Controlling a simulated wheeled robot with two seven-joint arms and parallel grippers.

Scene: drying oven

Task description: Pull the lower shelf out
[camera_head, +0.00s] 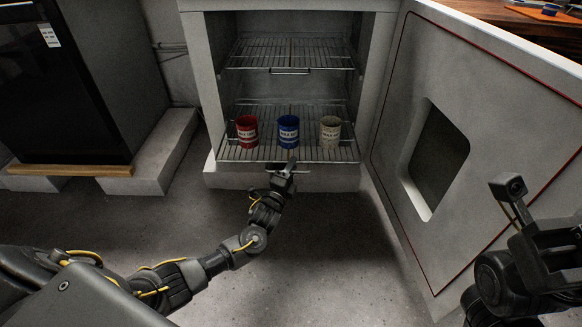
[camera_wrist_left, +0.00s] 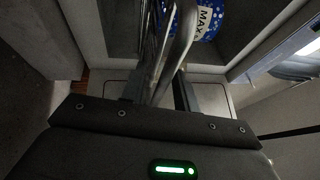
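The lower shelf (camera_head: 266,154) is a wire rack in the open oven, with its front edge near the oven's front opening. A red cup (camera_head: 247,131), a blue cup (camera_head: 288,131) and a beige cup (camera_head: 330,132) stand upright on it. My left gripper (camera_head: 282,171) is at the middle of its front edge. In the left wrist view, the metal handle (camera_wrist_left: 180,50) runs between the gripper's dark fingers, which look closed around it. The exact contact is dark. My right gripper (camera_head: 548,235) is at the far right, away from the shelf; its fingers are unclear.
The upper shelf (camera_head: 290,53) is empty and farther in, with its own front handle. The oven door (camera_head: 480,110) stands wide open on the right, close to my right arm. A dark cabinet (camera_head: 75,90) stands left. The floor (camera_head: 320,240) before the oven is clear.

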